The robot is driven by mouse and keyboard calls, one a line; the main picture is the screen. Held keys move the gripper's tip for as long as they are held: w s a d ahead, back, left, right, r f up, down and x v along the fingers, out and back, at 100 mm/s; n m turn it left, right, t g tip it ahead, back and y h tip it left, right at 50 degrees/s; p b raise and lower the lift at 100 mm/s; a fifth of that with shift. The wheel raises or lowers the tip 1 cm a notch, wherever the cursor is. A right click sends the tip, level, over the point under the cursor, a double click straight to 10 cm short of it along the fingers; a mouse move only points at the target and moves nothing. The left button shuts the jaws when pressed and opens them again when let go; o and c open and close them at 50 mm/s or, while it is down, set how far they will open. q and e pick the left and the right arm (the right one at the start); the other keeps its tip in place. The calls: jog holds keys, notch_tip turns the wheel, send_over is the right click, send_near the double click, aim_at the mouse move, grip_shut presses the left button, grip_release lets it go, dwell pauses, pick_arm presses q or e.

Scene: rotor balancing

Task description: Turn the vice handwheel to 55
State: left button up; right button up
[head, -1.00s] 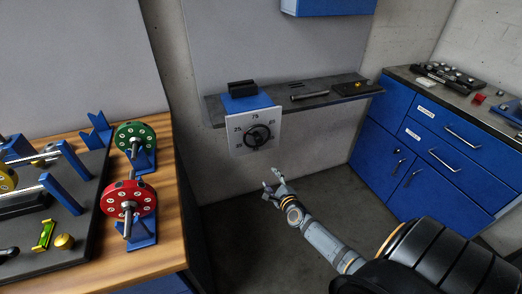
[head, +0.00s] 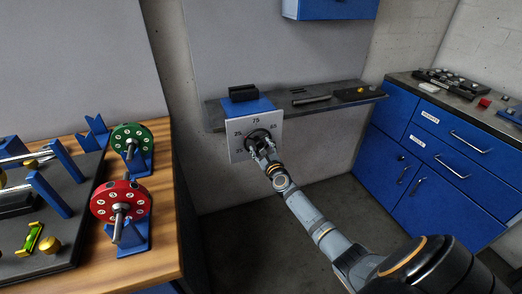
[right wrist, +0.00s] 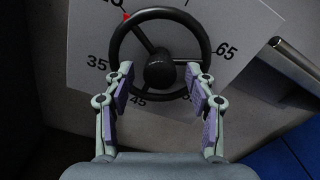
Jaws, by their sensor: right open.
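The vice handwheel (head: 259,139) is a black ring with spokes and a round hub, on a white numbered dial plate (head: 238,148) at the front of the blue vice (head: 247,105). In the right wrist view the handwheel (right wrist: 160,13) shows large, with 35, 45 and 65 legible around it. A red mark sits at its upper-left rim. My right gripper (head: 263,152) is at the wheel; in the wrist view its open fingers (right wrist: 160,74) lie either side of the hub, overlapping the lower rim. Contact cannot be told. My left gripper is not in view.
The vice is on a narrow grey shelf (head: 345,100) with a dark bar (head: 311,99) to its right. A wooden bench (head: 165,215) at left holds a green rotor (head: 121,132) and a red rotor (head: 107,205). Blue cabinets (head: 430,190) stand at right.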

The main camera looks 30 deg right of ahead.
jog(key=shift+w, duration=0.15)
jog(key=c, duration=1.2)
jog(key=shift+o, duration=0.2)
jog(key=shift+n, duration=0.3)
